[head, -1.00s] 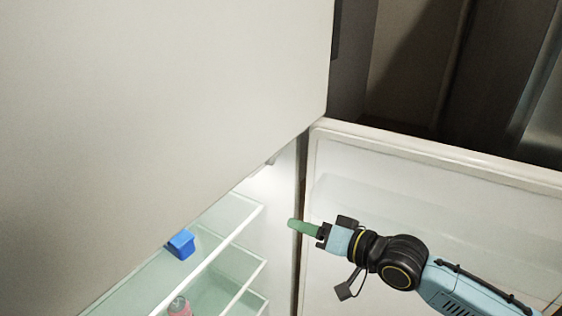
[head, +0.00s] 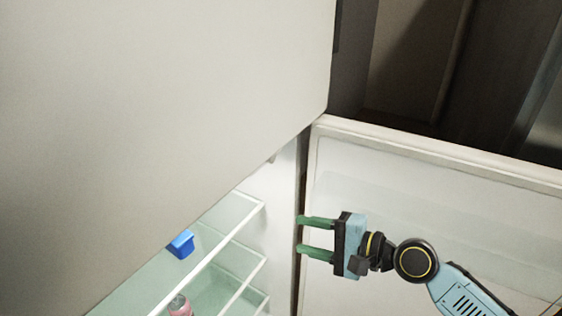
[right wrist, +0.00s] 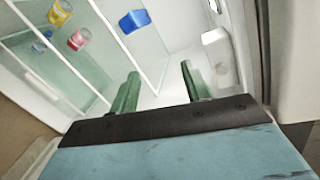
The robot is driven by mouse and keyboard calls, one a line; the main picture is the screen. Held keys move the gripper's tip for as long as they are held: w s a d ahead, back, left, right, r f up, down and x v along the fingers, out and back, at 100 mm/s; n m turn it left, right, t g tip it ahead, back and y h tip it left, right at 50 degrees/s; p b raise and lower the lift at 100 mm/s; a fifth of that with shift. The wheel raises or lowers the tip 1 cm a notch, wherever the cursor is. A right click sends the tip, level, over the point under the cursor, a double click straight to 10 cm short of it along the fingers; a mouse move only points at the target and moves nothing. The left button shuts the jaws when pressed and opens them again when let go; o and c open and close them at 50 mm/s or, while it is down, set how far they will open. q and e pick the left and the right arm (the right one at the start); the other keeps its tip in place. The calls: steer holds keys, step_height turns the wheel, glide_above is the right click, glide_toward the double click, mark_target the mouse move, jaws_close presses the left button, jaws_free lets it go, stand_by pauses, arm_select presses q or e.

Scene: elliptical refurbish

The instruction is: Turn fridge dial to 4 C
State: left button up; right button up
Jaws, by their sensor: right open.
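The fridge's lower compartment is open, with its door (head: 430,200) swung out to the right. My right gripper (head: 298,234) is open and empty in front of the fridge's right inner wall, its two green fingers pointing left, one above the other. In the right wrist view the fingers (right wrist: 160,70) point into the fridge, apart. A white housing (right wrist: 217,58) on the inner wall lies beyond the right finger. I cannot make out a dial face or its numbers on it. A small part of a fixture (head: 272,158) shows under the upper door edge in the head view. My left gripper is out of view.
Glass shelves (head: 225,235) fill the fridge's left side. A blue box (head: 181,244) and a pink item (head: 179,305) stand on them. The closed upper door (head: 150,90) covers much of the head view. A yellow can (right wrist: 60,11) shows in the right wrist view.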

steer(key=w+d+r+m+t, duration=0.3)
steer(key=w+d+r+m, duration=0.35)
steer(key=w+m, duration=0.2)
steer(key=x, duration=1.3)
steer(key=shift+s+a+r, duration=0.15)
steer(key=shift+a+r, duration=0.2)
steer(key=shift+a, duration=0.1)
steer(key=c, duration=1)
steer(key=n+b, duration=0.1)
steer(key=n, duration=0.2)
steer(key=shift+f+t+b, duration=0.1)
steer(key=shift+t+b, duration=0.2)
steer(key=shift+b, duration=0.05)
